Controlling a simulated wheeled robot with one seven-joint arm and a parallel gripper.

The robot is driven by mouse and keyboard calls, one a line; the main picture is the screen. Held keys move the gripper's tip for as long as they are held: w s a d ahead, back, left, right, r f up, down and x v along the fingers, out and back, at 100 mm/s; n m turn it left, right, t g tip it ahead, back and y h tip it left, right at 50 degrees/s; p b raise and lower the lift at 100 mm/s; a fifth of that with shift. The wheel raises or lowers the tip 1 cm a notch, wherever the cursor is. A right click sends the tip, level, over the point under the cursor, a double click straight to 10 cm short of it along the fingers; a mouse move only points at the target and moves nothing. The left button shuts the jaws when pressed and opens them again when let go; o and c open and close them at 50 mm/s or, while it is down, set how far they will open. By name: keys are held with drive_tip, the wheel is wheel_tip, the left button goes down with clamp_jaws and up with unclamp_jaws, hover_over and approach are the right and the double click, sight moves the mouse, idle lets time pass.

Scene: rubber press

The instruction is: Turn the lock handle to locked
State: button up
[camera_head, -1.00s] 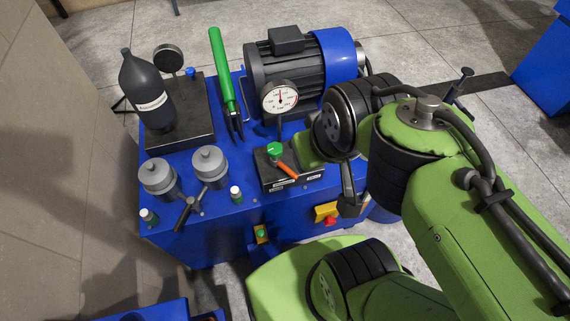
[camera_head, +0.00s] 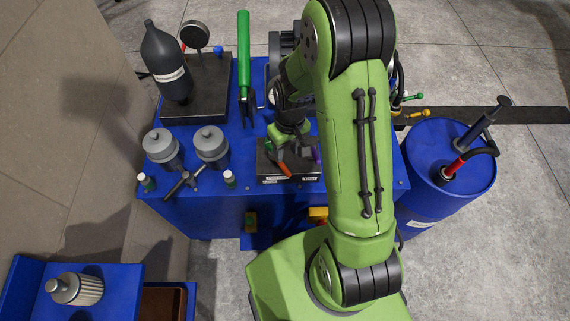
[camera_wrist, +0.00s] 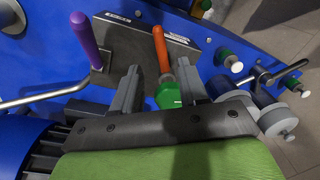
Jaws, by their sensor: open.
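The handle is an orange lever (camera_wrist: 160,48) on a round green hub (camera_wrist: 168,95), mounted on a dark block with two pale labels. In the head view the orange lever (camera_head: 284,169) shows at the front of the block (camera_head: 290,178), and my arm covers much of the hub area. A purple lever (camera_wrist: 84,40) stands at the other end of the block. My gripper (camera_wrist: 158,77) is open above the block, with one finger on each side of the hub and the lever's base. I cannot tell whether the fingers touch the lever. The label text is unreadable.
The block sits on a blue bench (camera_head: 215,205). Two grey cylinders (camera_head: 212,143), a black bottle (camera_head: 163,65) and a green-handled tool (camera_head: 243,60) stand to the left. A blue drum (camera_head: 450,175) with a pump is to the right.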

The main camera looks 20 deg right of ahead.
sight(284, 167)
drive_tip(key=f, duration=0.5)
drive_tip(key=f+b, duration=0.1)
drive_tip(key=f, duration=0.1)
drive_tip(key=shift+s+a+f, duration=0.1)
drive_tip(key=shift+a+f, duration=0.15)
drive_tip(key=shift+a, duration=0.05)
clamp_jaws()
